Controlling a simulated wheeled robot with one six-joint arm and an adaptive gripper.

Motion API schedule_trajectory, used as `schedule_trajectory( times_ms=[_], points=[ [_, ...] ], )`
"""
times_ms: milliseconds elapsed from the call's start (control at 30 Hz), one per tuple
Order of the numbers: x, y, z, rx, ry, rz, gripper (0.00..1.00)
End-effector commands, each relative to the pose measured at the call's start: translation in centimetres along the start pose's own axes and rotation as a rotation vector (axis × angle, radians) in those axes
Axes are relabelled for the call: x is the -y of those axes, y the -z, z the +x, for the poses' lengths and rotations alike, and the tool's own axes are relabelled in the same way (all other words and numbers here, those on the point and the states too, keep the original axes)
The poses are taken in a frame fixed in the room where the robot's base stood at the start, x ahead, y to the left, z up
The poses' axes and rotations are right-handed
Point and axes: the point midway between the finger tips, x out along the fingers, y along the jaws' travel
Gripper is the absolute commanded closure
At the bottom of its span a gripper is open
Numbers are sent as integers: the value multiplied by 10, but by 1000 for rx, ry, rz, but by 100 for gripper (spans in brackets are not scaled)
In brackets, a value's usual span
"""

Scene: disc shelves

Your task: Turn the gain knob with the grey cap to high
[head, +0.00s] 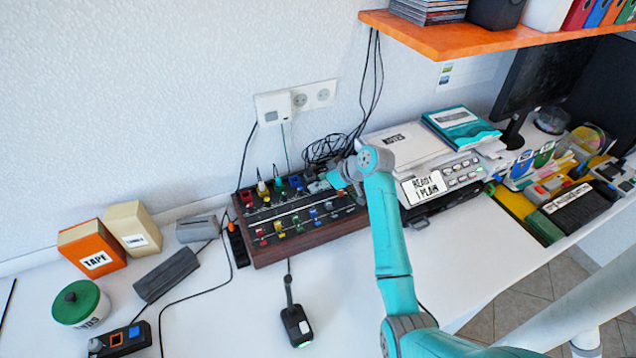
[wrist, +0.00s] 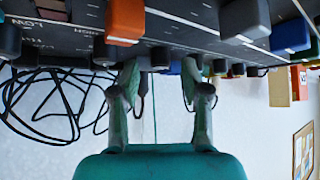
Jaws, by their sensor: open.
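The dark control panel (head: 290,243) with wooden sides lies on the desk and carries several coloured caps. In the wrist view its face (wrist: 185,30) fills the top, with HIGH and LOW printing. A grey cap (wrist: 245,20) with a pale mark stands up and to the right of my fingers, apart from them. An orange cap (wrist: 125,20) is at upper left. My gripper (head: 330,182) is at the panel's back right part, and its fingers (wrist: 160,82) are open. A dark knob shows between or behind the fingertips; I cannot tell whether they touch it.
Black cables (head: 325,148) coil behind the panel. A grey machine with a READY label (head: 428,187) stands right of it. An orange shelf (head: 450,38) hangs above right. An orange TAPE box (head: 92,248) is at left. Free desk (head: 350,285) lies in front.

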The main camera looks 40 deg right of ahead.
Motion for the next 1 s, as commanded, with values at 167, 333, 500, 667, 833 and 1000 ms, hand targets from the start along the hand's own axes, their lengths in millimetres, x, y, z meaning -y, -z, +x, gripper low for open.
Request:
schedule_trajectory(
  times_ms=[167, 333, 500, 667, 833, 1000],
  points=[
    [0, 0, 12, 1, 1, 0, 54],
    [0, 0, 13, 0, 0, 0, 54],
    [0, 0, 13, 1, 0, 0, 64],
    [0, 0, 13, 1, 0, 0, 100],
    [0, 0, 13, 1, -1, 1, 100],
    [1, -1, 13, 2, -17, 17, 100]
  ],
)
